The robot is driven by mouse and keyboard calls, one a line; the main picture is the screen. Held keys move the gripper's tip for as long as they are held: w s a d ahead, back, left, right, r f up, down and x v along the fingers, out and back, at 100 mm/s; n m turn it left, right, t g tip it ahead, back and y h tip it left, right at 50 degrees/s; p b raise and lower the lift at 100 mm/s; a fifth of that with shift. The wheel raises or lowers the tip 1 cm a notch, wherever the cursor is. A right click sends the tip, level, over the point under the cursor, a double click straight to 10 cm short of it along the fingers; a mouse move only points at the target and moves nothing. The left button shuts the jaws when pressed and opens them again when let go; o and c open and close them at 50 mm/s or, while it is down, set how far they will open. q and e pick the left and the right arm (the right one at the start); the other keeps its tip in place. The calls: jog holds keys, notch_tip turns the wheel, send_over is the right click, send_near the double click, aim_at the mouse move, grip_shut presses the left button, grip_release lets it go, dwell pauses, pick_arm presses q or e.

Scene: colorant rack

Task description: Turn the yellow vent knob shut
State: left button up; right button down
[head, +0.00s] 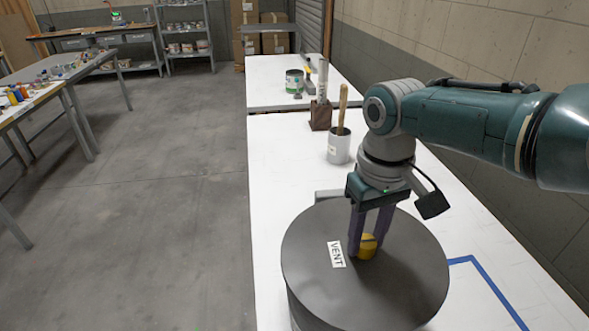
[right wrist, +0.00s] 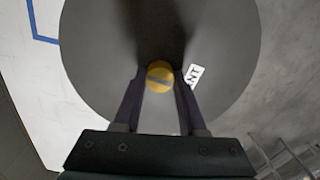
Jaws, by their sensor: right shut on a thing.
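The yellow vent knob (head: 367,246) sits on the flat top of a round dark grey drum (head: 310,268), beside a white label reading VENT (head: 336,254). My right gripper (head: 364,250) points down with its fingers on either side of the knob and is shut on it. In the right wrist view the knob (right wrist: 160,76) shows between the fingertips, with a grey bar across its face running slightly aslant. The fingers hide part of the knob's sides. My left gripper is in neither view.
The drum stands on a white table (head: 285,180) with blue tape (head: 490,283) on its right. Behind it are a white cup (head: 339,150) with a wooden-handled tool, a brown block (head: 321,116) and a paint can (head: 294,81). A wall runs along the right.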

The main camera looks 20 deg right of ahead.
aim_at(366, 241)
jog(key=shift+c, duration=2.3)
grip_release()
notch_tip(366, 241, up, 10)
jog(key=p, duration=0.2)
